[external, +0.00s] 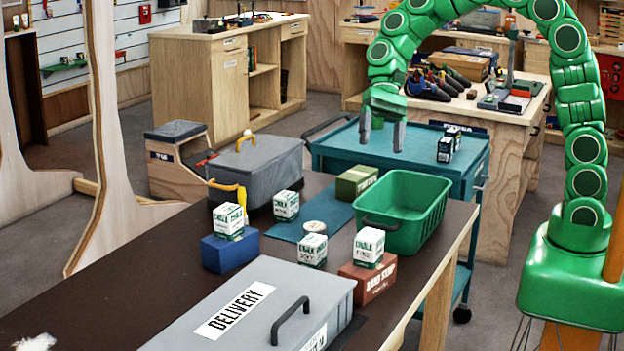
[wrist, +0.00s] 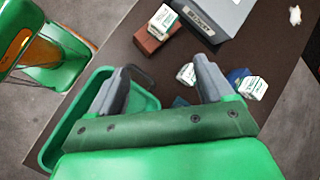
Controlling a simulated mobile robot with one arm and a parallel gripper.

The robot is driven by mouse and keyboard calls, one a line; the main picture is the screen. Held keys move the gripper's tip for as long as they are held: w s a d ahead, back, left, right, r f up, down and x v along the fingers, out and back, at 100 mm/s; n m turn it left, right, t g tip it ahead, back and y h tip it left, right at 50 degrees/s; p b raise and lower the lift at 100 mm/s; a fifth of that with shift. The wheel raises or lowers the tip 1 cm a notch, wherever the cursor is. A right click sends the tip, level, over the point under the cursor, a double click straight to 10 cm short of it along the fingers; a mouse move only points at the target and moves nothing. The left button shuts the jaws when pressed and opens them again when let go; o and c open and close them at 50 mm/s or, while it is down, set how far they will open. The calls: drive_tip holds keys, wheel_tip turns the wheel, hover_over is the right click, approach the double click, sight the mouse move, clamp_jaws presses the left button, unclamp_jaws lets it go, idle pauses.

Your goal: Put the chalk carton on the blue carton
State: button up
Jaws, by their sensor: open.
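The blue carton (external: 228,253) stands on the dark table, left of centre. A white-and-green chalk carton (external: 228,222) sits upright on top of it. In the wrist view the blue carton (wrist: 237,75) shows partly, with that chalk carton (wrist: 253,88) over it. Other chalk cartons stand on the table, one behind (external: 286,206) and one to the right (external: 312,251). Another chalk carton (external: 368,248) sits on the red-brown carton (external: 367,281). My gripper (external: 382,137) is open and empty, raised above the table's far right side; its fingers (wrist: 165,82) show apart in the wrist view.
A green basket (external: 400,210), an olive carton (external: 357,182) and a round tin (external: 315,228) stand at the table's right. A grey delivery case (external: 260,305) fills the front, and a grey lidded case (external: 256,172) the back. A teal cart (external: 350,150) stands behind.

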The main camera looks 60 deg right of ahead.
drive_tip(key=s+d+n+h, duration=0.2)
drive_tip(key=s+d, duration=0.4)
drive_tip(key=s, duration=0.4)
drive_tip(key=s+d+n+h, duration=0.2)
drive_tip(key=s+d, duration=0.4)
drive_tip(key=s, duration=0.4)
drive_tip(key=s+d+f+n+h, duration=0.1)
drive_tip(key=s+d+n+h, duration=0.2)
drive_tip(key=s+d, duration=0.3)
drive_tip(key=s, duration=0.4)
drive_tip(key=shift+s+d+n, duration=0.15)
drive_tip(key=shift+s+n, duration=0.25)
